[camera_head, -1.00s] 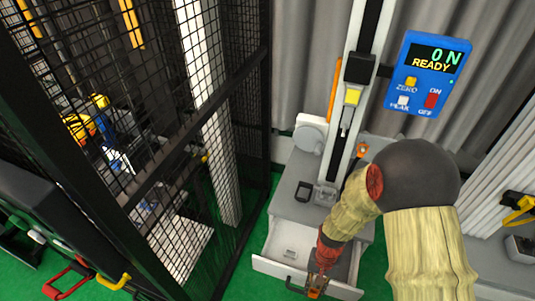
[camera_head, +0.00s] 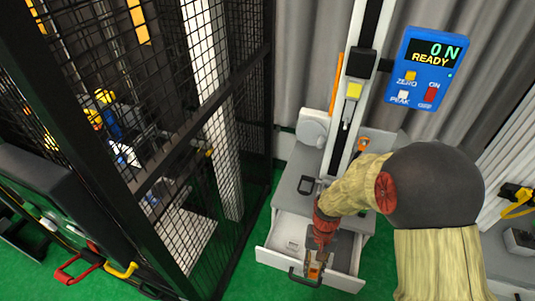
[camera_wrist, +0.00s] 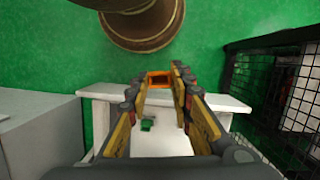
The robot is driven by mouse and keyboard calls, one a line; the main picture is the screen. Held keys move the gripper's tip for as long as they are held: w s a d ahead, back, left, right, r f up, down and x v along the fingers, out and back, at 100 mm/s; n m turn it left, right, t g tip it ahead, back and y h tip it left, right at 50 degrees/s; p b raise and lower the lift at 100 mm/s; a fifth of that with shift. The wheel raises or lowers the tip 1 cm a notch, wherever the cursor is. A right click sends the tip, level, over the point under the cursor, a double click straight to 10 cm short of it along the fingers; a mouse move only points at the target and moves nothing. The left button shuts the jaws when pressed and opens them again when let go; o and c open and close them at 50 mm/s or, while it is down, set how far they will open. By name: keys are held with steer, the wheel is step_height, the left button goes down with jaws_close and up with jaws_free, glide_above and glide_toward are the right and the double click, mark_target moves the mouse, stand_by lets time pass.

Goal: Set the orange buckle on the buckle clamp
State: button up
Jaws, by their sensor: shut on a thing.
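My gripper (camera_head: 316,270) is shut on the orange buckle (camera_head: 314,272), above the front of the open drawer. In the wrist view the orange buckle (camera_wrist: 159,78), a small frame with a dark opening, sits between my fingertips (camera_wrist: 160,80). A small grey fixture (camera_head: 322,184) at the foot of the test stand's column is probably the buckle clamp. My arm partly covers it, so its jaws do not show clearly. The fixture is behind my gripper, on the grey bench top.
The white drawer (camera_head: 345,283) stands open below the grey bench. A black square frame (camera_head: 306,185) lies on the bench left of the column. The blue force display (camera_head: 428,68) reads 0 N, READY. A black mesh cage (camera_head: 245,150) stands at left.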

steer(key=w+d+r+n, duration=0.1)
steer(key=w+r, duration=0.8)
steer(key=w, duration=0.3)
steer(key=w+d+r+n, duration=0.1)
steer(key=w+r, duration=0.8)
steer(key=w, duration=0.3)
steer(key=w+d+r, duration=0.2)
steer(key=w+r, duration=0.6)
steer(key=w, duration=0.4)
steer(key=s+f, duration=1.8)
steer(key=f, duration=0.4)
steer(key=shift+h, duration=0.3)
